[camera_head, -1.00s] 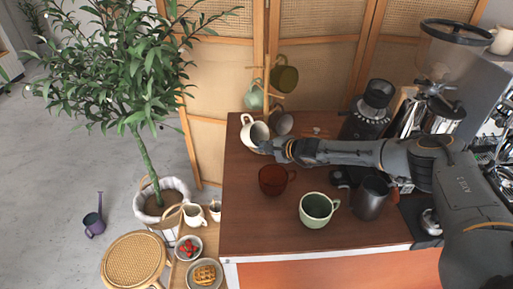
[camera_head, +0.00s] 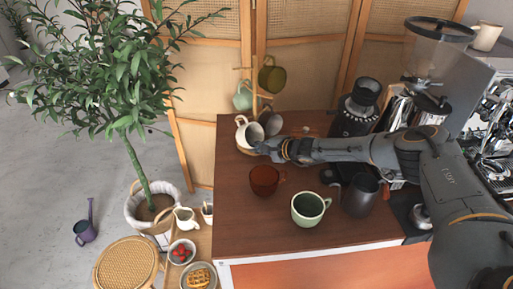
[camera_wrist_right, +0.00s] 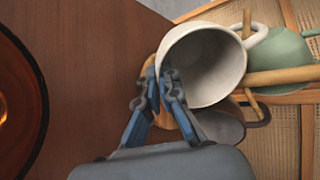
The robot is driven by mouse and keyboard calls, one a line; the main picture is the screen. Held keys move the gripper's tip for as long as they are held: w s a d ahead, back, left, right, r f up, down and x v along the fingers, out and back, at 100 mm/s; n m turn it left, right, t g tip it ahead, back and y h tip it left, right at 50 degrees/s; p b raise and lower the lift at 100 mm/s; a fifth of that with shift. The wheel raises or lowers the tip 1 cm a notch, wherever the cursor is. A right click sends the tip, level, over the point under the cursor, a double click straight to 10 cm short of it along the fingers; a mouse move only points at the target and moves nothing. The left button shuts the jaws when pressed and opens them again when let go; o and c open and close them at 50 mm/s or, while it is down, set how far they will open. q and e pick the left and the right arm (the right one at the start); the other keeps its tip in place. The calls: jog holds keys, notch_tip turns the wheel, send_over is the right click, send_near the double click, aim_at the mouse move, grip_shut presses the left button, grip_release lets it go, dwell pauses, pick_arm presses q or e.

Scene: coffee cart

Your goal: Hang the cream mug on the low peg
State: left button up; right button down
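The cream mug (camera_head: 242,134) is beside the wooden mug tree (camera_head: 254,96) at the back left of the counter. In the right wrist view the mug (camera_wrist_right: 213,65) is tilted, its mouth facing my gripper. My right gripper (camera_wrist_right: 162,78) pinches its rim, one finger inside the mouth and one outside. In the head view the right gripper (camera_head: 258,147) is at the mug's front. The mug's handle (camera_wrist_right: 257,35) is close to a wooden peg (camera_wrist_right: 246,22); I cannot tell whether the peg is through it. My left gripper is not in view.
A grey mug (camera_head: 272,124) is just right of the cream mug. A mint mug (camera_head: 242,97) and an olive mug (camera_head: 272,76) hang higher. An amber cup (camera_head: 264,180), a green mug (camera_head: 308,208) and a dark pitcher (camera_head: 360,195) stand nearer on the counter.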

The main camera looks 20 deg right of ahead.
jog(key=c, duration=1.4)
grip_release()
jog(key=shift+c, duration=0.2)
jog(key=shift+s+f, duration=0.1)
jog(key=v, duration=1.2)
